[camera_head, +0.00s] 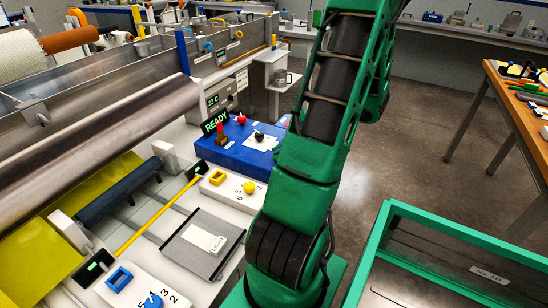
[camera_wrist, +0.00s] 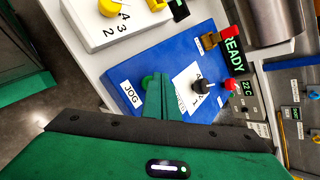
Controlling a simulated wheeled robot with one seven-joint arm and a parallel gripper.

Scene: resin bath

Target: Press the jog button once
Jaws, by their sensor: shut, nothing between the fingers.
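The blue control panel (camera_head: 222,154) is near the picture's middle in the head view, and my arm covers its right part. In the wrist view the blue panel (camera_wrist: 193,45) fills the middle. The white JOG label (camera_wrist: 131,94) lies on its left part. A round green button (camera_wrist: 148,81) sits beside that label, partly hidden by my fingers. My gripper (camera_wrist: 168,76) is shut and empty, its green fingertips over the panel right beside the green button. I cannot tell whether they touch it. The button and my gripper are hidden in the head view.
The blue panel also has a black knob (camera_wrist: 201,87), a red knob (camera_wrist: 231,85), a red-handled switch (camera_wrist: 211,40) and a lit READY display (camera_wrist: 233,50). A white panel with a yellow knob (camera_head: 249,187) stands in front.

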